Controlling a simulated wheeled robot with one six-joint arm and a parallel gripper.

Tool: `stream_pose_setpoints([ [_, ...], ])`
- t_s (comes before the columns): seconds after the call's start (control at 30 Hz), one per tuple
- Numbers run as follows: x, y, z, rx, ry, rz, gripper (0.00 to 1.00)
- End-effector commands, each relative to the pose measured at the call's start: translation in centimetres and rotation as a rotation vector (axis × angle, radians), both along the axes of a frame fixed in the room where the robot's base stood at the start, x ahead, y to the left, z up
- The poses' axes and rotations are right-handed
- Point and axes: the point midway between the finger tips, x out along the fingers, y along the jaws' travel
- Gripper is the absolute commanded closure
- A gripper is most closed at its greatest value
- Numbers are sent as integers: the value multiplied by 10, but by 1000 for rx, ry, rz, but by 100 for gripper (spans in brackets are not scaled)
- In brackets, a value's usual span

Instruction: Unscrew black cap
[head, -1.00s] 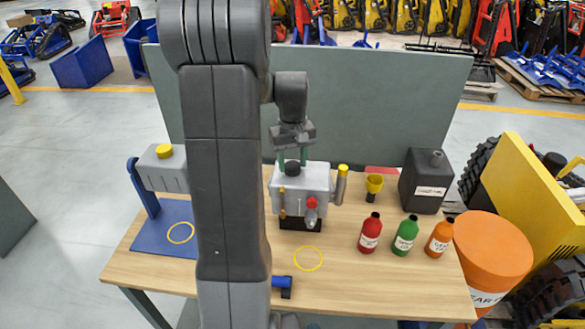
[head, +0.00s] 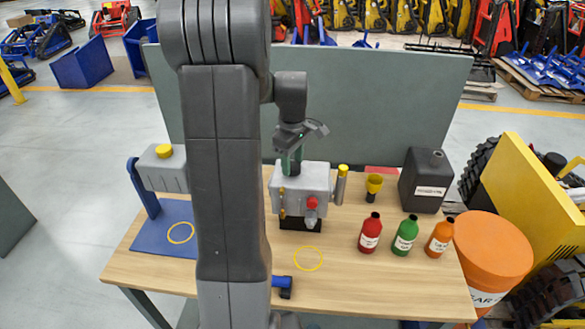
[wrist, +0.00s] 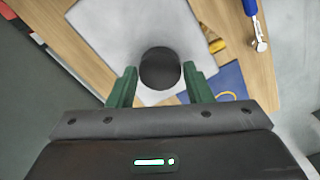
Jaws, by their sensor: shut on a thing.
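The black cap (wrist: 160,70) sits on top of the grey box-shaped housing (head: 300,187) on the table. In the wrist view, the cap is between the two green fingers of my gripper (wrist: 161,86), which is shut on it.
The housing also bears a red cap (head: 312,202) in front and a yellow-topped tube (head: 342,172) at right. Red (head: 370,234), green (head: 405,236) and orange (head: 440,235) bottles stand right. A black canister (head: 424,180) is behind them. A grey panel (head: 380,110) closes the back.

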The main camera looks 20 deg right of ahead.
Motion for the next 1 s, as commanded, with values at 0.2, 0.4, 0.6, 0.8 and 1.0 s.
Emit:
stream_pose_setpoints([
  [0.2,0,0,-1,1,1,227,73],
  [0.4,0,0,-1,1,1,449,73],
  [0.6,0,0,-1,1,1,669,73],
  [0.8,0,0,-1,1,1,803,73],
  [1.0,0,0,-1,1,1,812,73],
])
